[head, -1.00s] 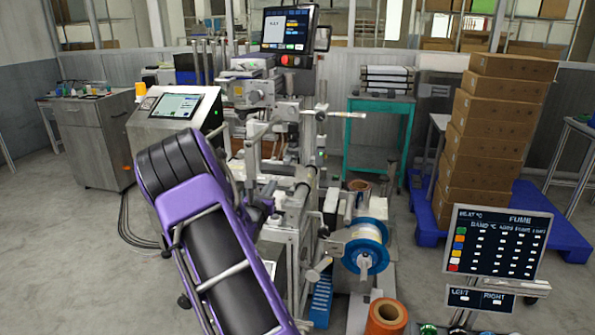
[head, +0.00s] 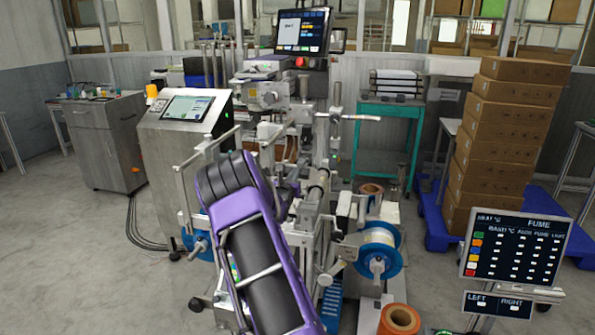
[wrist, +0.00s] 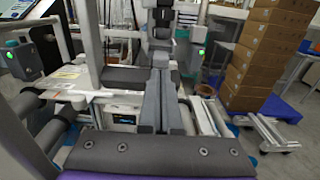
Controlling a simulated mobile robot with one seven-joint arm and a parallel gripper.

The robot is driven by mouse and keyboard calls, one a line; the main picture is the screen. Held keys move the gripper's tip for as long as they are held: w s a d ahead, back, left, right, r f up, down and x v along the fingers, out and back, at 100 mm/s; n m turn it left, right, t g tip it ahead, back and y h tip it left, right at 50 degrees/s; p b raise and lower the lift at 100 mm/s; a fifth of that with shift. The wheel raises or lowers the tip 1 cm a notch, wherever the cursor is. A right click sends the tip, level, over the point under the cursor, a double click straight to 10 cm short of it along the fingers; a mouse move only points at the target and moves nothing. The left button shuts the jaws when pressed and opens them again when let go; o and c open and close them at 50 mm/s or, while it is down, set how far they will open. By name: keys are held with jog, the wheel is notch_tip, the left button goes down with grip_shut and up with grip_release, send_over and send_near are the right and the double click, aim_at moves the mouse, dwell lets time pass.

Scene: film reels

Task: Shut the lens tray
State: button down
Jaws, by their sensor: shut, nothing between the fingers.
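I cannot pick out the lens tray with certainty in either view. My gripper (wrist: 161,72) shows in the wrist view as two long grey fingers lying side by side, shut and empty. They point away over the machine's lower front. In the head view my purple and black arm hides the gripper and part of the machine behind it. The tall grey machine (head: 322,150) stands at the centre, with a screen (head: 302,33) on top and rollers and bars below.
A control cabinet (head: 184,107) stands left of the machine. A blue-flanged reel (head: 378,250) and an orange roll (head: 399,320) are at its lower right. Stacked cartons (head: 505,140) and a sign board (head: 517,247) stand right. Bare floor lies at left.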

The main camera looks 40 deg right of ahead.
aim_at(300, 164)
jog(key=shift+x, duration=1.65)
jog(key=shift+w+d, duration=0.1)
jog(key=b+x, duration=0.1)
jog(key=x, duration=0.1)
jog(key=shift+w+d+f, duration=0.1)
jog(key=shift+w+d, duration=0.3)
jog(key=shift+d, duration=0.05)
jog(key=shift+r, duration=0.4)
